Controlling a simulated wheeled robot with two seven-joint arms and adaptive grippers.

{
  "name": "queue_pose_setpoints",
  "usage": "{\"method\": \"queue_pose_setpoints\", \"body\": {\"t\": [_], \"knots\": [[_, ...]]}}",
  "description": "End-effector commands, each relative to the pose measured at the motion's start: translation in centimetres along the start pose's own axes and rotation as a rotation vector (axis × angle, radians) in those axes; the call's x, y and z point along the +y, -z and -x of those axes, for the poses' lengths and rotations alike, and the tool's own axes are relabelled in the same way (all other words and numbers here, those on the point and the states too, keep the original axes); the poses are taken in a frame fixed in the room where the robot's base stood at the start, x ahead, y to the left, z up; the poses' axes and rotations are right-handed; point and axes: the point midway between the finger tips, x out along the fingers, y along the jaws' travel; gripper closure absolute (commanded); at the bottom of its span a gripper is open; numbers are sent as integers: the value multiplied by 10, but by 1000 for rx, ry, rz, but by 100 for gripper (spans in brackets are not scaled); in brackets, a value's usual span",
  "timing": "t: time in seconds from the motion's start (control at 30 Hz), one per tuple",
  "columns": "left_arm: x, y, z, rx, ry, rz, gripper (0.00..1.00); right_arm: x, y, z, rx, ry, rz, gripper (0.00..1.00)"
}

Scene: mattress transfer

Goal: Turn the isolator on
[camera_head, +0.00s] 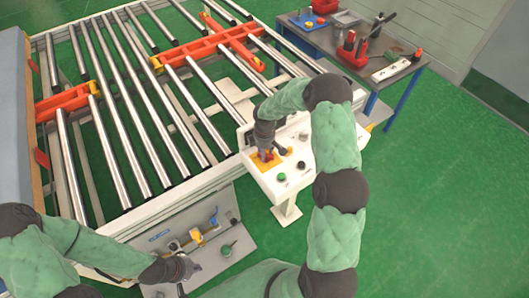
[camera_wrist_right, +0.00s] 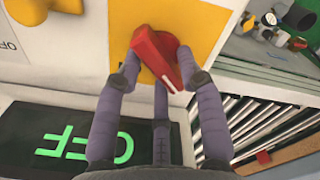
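The isolator is a red rotary handle (camera_wrist_right: 152,52) on a yellow plate (camera_wrist_right: 190,22). The handle sits slanted between the fingers of my right gripper (camera_wrist_right: 158,62), which appear to touch it on both sides. In the head view my right gripper (camera_head: 265,150) reaches down onto the yellow plate (camera_head: 260,167) of the white control panel (camera_head: 290,186), largely hiding the handle. A dark display (camera_wrist_right: 60,150) beside the plate shows green letters reading OFF, upside down. My left gripper (camera_head: 180,268) is low over the grey plate at bottom; its finger opening is unclear.
The panel also carries a green button (camera_head: 281,177) and a dark knob (camera_head: 302,165). A roller conveyor (camera_head: 130,110) with orange parts fills the left. A grey plate (camera_head: 238,262) holds fittings below. A tool table (camera_head: 322,38) stands behind. Green floor on the right is clear.

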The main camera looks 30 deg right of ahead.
Motion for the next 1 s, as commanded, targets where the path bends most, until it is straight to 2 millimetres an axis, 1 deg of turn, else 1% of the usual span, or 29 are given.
{"method": "queue_pose_setpoints", "body": {"t": [0.03, 0.1, 0.37, 0.57, 0.77, 1.0], "knots": [[0, 0, 0, 0, 0, 0, 100, 0, 0, 0, 0, 0, 0, 85], [0, 0, 0, 0, 0, 0, 100, 0, 0, 0, 0, 0, 0, 100], [0, 0, -1, 0, 0, 0, 100, 0, 0, 0, 0, 0, -10, 100], [-3, 0, -8, 0, 0, 0, 100, 0, 0, -1, -1, 0, -73, 100], [-8, 1, -22, 0, 0, 0, 100, 2, -1, -2, 0, -2, -210, 100], [-14, 2, -40, 0, 0, 0, 100, 3, -2, -3, 0, -1, -432, 100]]}}
